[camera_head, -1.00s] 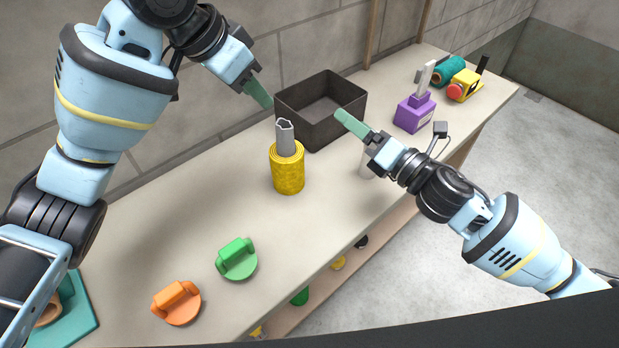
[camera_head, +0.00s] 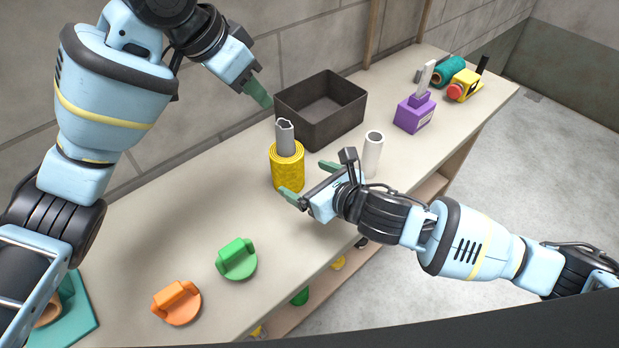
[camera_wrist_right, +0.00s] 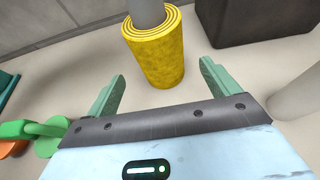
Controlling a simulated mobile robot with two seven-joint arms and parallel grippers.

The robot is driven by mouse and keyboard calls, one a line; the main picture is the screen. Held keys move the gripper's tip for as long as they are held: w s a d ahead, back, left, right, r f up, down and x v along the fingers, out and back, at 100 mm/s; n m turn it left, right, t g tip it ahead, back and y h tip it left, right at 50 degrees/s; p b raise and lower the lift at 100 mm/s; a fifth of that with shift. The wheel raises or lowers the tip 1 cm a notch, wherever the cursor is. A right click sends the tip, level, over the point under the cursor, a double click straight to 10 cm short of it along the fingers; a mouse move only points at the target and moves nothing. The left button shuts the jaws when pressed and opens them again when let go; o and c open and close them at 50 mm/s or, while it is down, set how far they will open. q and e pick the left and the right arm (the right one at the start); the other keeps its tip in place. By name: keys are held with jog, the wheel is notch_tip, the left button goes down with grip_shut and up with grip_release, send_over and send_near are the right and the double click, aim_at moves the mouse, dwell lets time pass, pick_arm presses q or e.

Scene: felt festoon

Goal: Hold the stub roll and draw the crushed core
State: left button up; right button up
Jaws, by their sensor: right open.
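The stub roll (camera_head: 287,172) is a yellow felt coil standing upright on the bench. The crushed core (camera_head: 285,140), a grey dented tube, sticks up out of its top. My right gripper (camera_head: 309,182) is open and low over the bench, just right of the roll. In the right wrist view the roll (camera_wrist_right: 157,58) stands ahead of the two spread green fingers, not visibly touched, and the core (camera_wrist_right: 147,10) is cut off by the top edge. My left gripper (camera_head: 258,93) is above and left of the core, apart from it; its finger gap cannot be made out.
A dark open bin (camera_head: 352,110) stands behind the roll. A white tube (camera_head: 373,155) stands upright beyond my right gripper. A purple block (camera_head: 414,115) is farther right. Green (camera_head: 237,261) and orange (camera_head: 177,303) knobbed discs lie at the front left. The bench left of the roll is clear.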

jog(key=shift+x, duration=3.9)
jog(key=shift+r, duration=0.1)
jog(key=shift+c, duration=0.3)
jog(key=c, duration=1.2)
jog(key=shift+o, duration=0.2)
